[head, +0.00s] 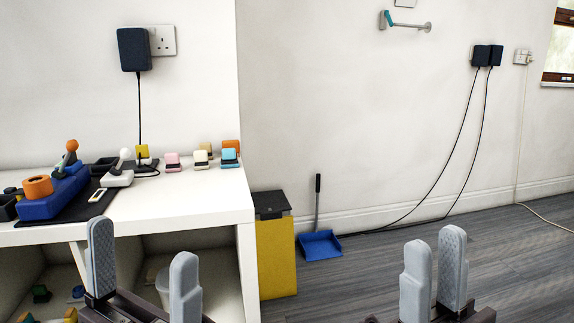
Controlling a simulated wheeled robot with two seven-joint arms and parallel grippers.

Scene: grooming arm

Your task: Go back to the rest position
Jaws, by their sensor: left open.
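My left gripper (143,272) is at the lower left of the head view, in front of the white table's front edge. Its two grey fingers stand well apart with nothing between them, so it is open and empty. My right gripper (434,276) is at the lower right, in front of the bare floor. Its two grey fingers point up, one partly behind the other, with a narrow gap seen between them and no object there. How far its jaws are apart is hard to judge from this angle.
A white table (185,205) at left bears a blue holder (52,197), a white tool (118,177) and several small coloured blocks. A yellow bin (276,255) stands beside it, then a blue dustpan (320,245). Grey floor (520,260) at right is clear. Cables hang along the wall.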

